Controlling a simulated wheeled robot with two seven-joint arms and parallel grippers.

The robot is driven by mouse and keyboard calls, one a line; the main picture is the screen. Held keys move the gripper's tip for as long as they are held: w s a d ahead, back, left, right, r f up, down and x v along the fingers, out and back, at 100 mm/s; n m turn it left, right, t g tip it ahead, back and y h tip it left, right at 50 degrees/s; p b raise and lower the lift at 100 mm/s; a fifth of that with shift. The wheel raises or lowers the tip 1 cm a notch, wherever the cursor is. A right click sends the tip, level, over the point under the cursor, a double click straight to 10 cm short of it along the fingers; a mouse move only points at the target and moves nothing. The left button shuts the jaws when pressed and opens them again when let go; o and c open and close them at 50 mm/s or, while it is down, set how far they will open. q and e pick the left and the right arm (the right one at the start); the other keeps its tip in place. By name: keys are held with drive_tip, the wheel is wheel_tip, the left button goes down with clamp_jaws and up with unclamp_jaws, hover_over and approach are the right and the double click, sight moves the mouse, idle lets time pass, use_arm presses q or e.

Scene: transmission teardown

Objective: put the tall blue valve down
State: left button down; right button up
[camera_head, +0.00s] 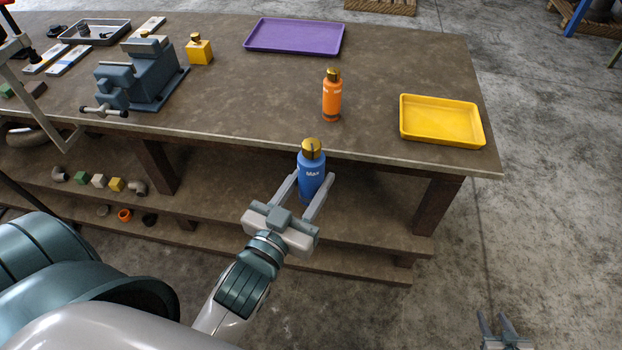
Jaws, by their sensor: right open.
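The tall blue valve (311,172), with a gold cap and white lettering, is upright in front of the table's front edge. My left gripper (305,194), whose arm comes in from the lower left, is shut on it, one finger on each side. The fingers cover part of the valve's lower sides. Its bottom shows no support beneath it. My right gripper (504,328) is at the bottom right, over the floor, open and empty. Its arm is cut off by the picture's edge.
On the brown table (240,105) stand an orange bottle-like valve (332,97), a yellow tray (440,122), a purple tray (294,37), a blue-grey vise (140,75) and a small yellow part (199,50). Small parts lie on the shelf below. The table's middle is clear.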

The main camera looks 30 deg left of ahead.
sight(305, 202)
use_arm(q)
drive_tip(key=shift+r, duration=0.1)
drive_tip(key=shift+f+b, duration=0.25)
drive_tip(key=shift+b, duration=0.05)
use_arm(e)
drive_tip(key=s+d+f+g+h, duration=0.15)
drive_tip(key=s+f, duration=0.45)
drive_tip(key=s, duration=0.6)
drive_tip(key=s+d+f+m+g+h, duration=0.1)
drive_tip(key=s+d+f+g, duration=0.3)
drive_tip(key=s, duration=0.9)
drive_tip(key=s+a+f+g+h, duration=0.1)
drive_tip(key=s+f+g, duration=0.1)
drive_tip(key=s+f, duration=0.75)
use_arm(q)
drive_tip(key=shift+f+b, duration=1.65)
use_arm(e)
drive_tip(key=s+a+f+g, duration=0.1)
drive_tip(key=s+a, duration=0.6)
drive_tip(key=s, duration=0.1)
drive_tip(key=s+a+f+m+g, duration=0.1)
drive_tip(key=s+a+f, duration=0.1)
drive_tip(key=s+a, duration=0.6)
drive_tip(key=shift+s+a+f+y, duration=0.2)
drive_tip(key=shift+a+f+y, duration=0.1)
drive_tip(key=shift+y, duration=0.15)
